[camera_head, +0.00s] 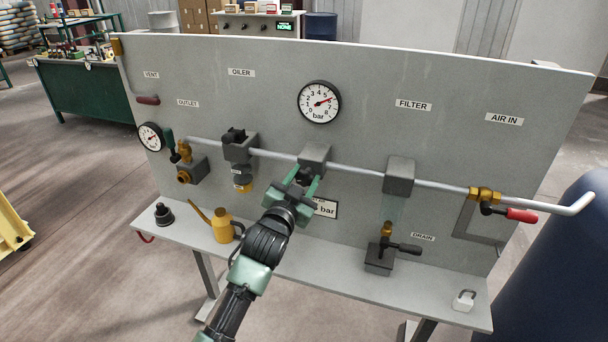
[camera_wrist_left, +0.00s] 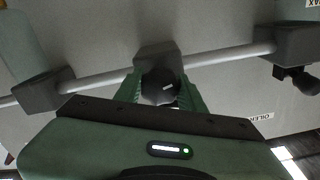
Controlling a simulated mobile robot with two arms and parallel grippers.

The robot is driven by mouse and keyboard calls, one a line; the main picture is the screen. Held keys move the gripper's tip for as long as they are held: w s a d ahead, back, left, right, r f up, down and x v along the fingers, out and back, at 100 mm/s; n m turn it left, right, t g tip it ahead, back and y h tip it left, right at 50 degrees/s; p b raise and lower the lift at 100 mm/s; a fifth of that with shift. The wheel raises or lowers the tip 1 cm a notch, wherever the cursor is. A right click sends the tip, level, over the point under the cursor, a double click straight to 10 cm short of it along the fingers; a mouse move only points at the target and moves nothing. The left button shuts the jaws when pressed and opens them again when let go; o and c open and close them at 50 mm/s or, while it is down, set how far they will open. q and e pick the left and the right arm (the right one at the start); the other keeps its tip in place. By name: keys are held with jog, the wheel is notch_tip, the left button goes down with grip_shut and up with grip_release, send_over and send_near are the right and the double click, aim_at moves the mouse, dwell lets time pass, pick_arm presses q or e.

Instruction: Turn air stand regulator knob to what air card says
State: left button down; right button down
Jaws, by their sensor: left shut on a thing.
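The air stand (camera_head: 370,80) is a grey upright panel with a pipe running across it. The regulator (camera_head: 315,156) is a grey block on the pipe at the middle, with a dark knob below it. My left gripper (camera_head: 300,185) is shut on this regulator knob; in the left wrist view the black knob (camera_wrist_left: 160,88) with a white mark sits between the green fingers. The round bar gauge (camera_head: 319,102) above has a red needle pointing to the upper right, near 7. The air card (camera_head: 326,208) ends in "bar"; my gripper hides its number. My right gripper is not in view.
A yellow oil can (camera_head: 220,225) and a black fitting (camera_head: 164,213) stand on the shelf left of my arm. The filter (camera_head: 399,176), drain valve (camera_head: 380,256) and red-handled air-in valve (camera_head: 510,213) are to the right. A padlock (camera_head: 465,300) lies at the shelf's right end.

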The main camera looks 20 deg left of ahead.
pick_arm(q)
jog(key=shift+m+p, duration=0.35)
jog(key=shift+m, duration=0.95)
jog(key=c, duration=0.9)
grip_release()
jog(key=shift+o, duration=0.2)
jog(key=s+b, duration=0.2)
jog(key=s, duration=0.5)
jog(key=shift+s, duration=0.4)
jog(key=shift+a+f, duration=0.1)
jog(key=shift+f, duration=0.05)
